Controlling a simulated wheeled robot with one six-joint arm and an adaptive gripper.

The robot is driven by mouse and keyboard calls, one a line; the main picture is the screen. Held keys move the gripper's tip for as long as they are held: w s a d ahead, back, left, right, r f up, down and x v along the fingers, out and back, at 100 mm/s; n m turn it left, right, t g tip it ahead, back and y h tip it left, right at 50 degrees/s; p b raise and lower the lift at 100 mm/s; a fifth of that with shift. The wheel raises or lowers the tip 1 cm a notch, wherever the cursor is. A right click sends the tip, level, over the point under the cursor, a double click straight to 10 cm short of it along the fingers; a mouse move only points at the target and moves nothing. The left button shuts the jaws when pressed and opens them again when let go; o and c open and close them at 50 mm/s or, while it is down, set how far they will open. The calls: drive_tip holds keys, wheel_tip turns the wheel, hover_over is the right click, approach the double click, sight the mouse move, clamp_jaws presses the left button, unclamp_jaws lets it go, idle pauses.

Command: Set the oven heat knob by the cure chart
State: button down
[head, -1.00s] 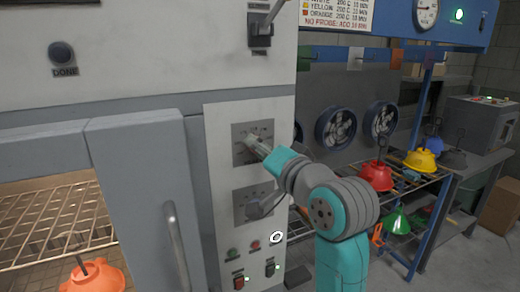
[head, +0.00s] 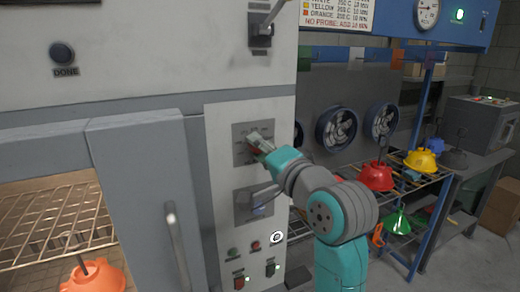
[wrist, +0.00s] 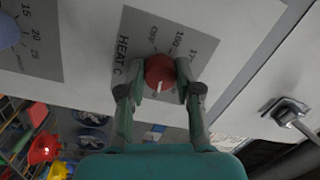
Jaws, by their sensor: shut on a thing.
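The red heat knob (wrist: 160,72) sits on a grey dial plate marked HEAT C in the wrist view. My gripper (wrist: 160,88) has a finger on either side of the knob and is shut on it. The knob's white pointer line faces the bottom of the wrist picture; the numbers are partly hidden. In the head view my gripper (head: 256,142) is at the upper dial plate (head: 240,132) and covers the knob. The cure chart (head: 337,14) is at the top, cut off, its small print hard to read. An orange hood (head: 90,280) is in the oven at left.
A second dial with a blue knob (wrist: 8,32) is beside the heat dial. The oven door (head: 140,190) with its handle is left of the panel. A lever switch (head: 262,28) is above. Red (head: 376,176) and yellow (head: 420,160) hoods are on the right-hand rack.

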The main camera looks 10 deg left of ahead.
drive_tip(key=shift+f, duration=0.1)
drive_tip(key=c, duration=0.8)
unclamp_jaws()
drive_tip(key=shift+s+d, duration=0.1)
drive_tip(key=v, duration=1.1)
drive_tip(key=shift+s+d, duration=0.2)
drive_tip(key=shift+s, duration=0.1)
